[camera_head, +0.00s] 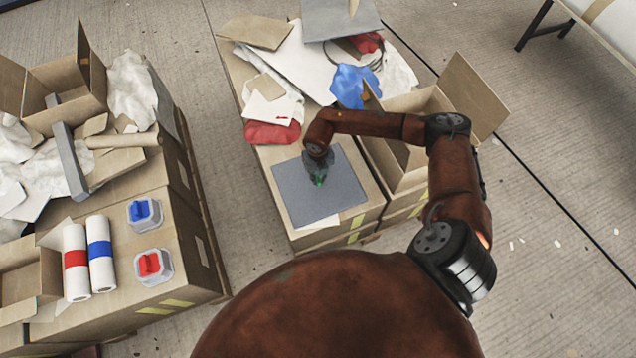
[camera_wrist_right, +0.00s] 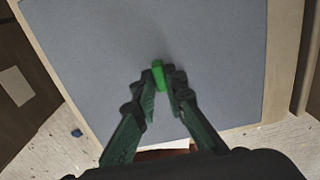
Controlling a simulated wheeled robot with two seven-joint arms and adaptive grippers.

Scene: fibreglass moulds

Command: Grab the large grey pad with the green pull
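The large grey pad (camera_head: 318,190) lies flat on top of a cardboard box in the middle of the head view. It fills most of the right wrist view (camera_wrist_right: 225,60). Its small green pull (camera_wrist_right: 158,74) stands up from its surface and shows as a green spot in the head view (camera_head: 320,180). My right gripper (camera_wrist_right: 163,84) is over the pad, its fingertips close together on either side of the pull and seemingly touching it. The gripper hides part of the pad in the head view (camera_head: 319,176). My left gripper is out of view.
Behind the pad lie red cloth (camera_head: 272,132), blue cloth (camera_head: 352,86) and another grey pad (camera_head: 340,18). An open cardboard box (camera_head: 405,165) stands close on its right. Boxes with rolls (camera_head: 76,262) and blue- and red-handled containers (camera_head: 152,266) stand left, across a floor gap.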

